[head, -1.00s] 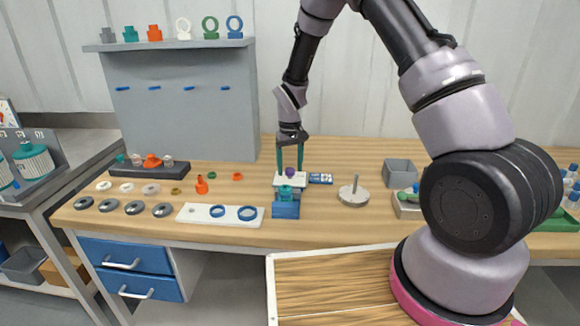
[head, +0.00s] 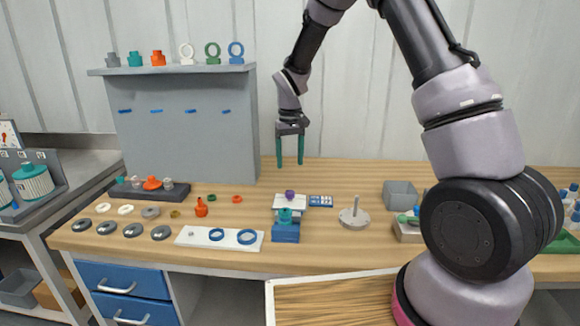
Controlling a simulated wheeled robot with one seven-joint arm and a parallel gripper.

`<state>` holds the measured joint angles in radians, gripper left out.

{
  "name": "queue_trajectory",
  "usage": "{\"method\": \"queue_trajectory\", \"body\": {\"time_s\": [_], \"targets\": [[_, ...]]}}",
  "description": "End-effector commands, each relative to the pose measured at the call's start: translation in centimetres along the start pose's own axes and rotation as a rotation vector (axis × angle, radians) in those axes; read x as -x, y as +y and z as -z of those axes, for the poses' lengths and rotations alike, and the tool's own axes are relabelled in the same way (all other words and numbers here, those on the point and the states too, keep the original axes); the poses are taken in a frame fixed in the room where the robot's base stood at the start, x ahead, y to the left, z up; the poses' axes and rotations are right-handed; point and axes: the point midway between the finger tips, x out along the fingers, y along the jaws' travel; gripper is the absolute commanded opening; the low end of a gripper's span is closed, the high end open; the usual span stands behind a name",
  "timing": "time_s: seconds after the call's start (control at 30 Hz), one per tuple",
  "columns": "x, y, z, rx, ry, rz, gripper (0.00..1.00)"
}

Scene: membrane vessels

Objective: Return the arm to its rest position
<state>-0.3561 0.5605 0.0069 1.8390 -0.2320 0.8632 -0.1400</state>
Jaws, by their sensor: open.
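My gripper (head: 290,162) hangs from my arm with its two teal fingers pointing down. It is open and empty, in the air above the wooden workbench (head: 345,250). Below it stands a white block with a purple knob (head: 290,195) on top. In front of that is a blue block (head: 285,233) with a teal fitting (head: 285,215) on it. There is a clear gap between my fingertips and the purple knob.
A grey panel (head: 185,140) with a shelf of fittings and rings stands at the back left. Rings, washers and a white plate (head: 190,238) lie on the left. A disc with a post (head: 354,218) and a grey bin (head: 400,195) stand right. Air around my gripper is clear.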

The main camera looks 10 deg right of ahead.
Motion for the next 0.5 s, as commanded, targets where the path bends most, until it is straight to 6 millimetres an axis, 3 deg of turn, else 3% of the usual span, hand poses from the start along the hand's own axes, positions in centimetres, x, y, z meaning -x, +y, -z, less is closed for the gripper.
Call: {"method": "queue_trajectory", "body": {"time_s": [0.3, 0.37, 0.5], "targets": [[0.6, 0.2, -0.1, -0.007, 0.008, 0.002, 0.72], [1.8, 0.6, -0.4, -0.021, 0.021, 0.005, 0.72], [6.8, 2.3, -2.1, -0.088, 0.082, 0.025, 0.72]]}}
